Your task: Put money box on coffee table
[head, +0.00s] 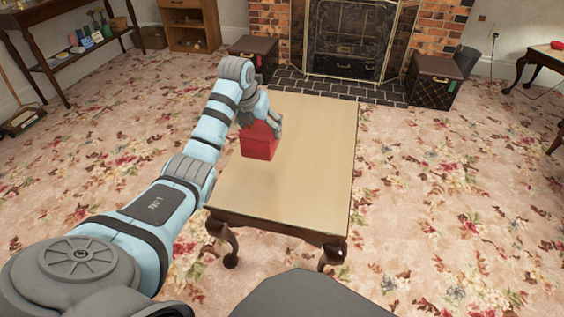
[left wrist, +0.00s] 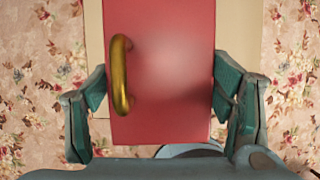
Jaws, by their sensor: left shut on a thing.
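The money box (head: 259,145) is a red box over the left part of the coffee table (head: 314,180) in the head view. In the left wrist view the red box (left wrist: 170,85) fills the middle, with a gold curved handle (left wrist: 120,75) on its face. My left gripper (head: 262,115) is shut on the box from above; its fingers lie at the box's two sides in the left wrist view (left wrist: 160,100). I cannot tell whether the box's underside touches the tabletop. My right gripper is not in view.
The table top is otherwise bare. A brick fireplace with a screen (head: 347,40) stands behind, with dark boxes at its left (head: 254,55) and right (head: 432,80). A side table with a red item (head: 557,45) is at far right. Floral carpet (head: 440,190) is clear around the table.

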